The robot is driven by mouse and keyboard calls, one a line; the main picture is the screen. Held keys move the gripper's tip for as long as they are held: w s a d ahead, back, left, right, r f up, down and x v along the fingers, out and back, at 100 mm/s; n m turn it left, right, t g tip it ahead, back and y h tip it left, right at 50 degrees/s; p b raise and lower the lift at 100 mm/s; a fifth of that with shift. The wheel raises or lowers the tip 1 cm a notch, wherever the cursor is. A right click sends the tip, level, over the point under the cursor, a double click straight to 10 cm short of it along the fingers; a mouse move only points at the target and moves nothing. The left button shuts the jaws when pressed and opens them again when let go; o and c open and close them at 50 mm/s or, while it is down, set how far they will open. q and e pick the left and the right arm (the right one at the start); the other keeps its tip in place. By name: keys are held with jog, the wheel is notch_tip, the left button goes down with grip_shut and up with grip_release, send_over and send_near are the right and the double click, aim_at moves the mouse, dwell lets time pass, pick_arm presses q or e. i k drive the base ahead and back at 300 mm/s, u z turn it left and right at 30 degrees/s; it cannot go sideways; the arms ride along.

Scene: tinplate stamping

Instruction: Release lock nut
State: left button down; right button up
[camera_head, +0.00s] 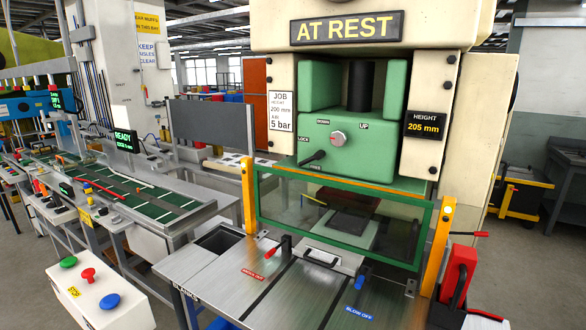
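The green press slide (350,150) carries a black lever handle (312,158) at its lower left, with a small LOCK label above it and another small label, hard to read, below its end. The handle slants; its exact setting between the labels is hard to tell. No separate nut can be made out. Neither of my grippers is in view.
A green-framed clear guard (340,222) stands below the slide, between yellow posts. The sign (346,28) reads AT REST. The height display (424,124) reads 205 mm; the job card (282,112) reads 200 mm, 5 bar. A button box (98,292) stands front left.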

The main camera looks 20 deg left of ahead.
aim_at(320, 154)
jog(key=u, duration=0.75)
jog(key=i, duration=0.55)
jog(key=z, duration=1.25)
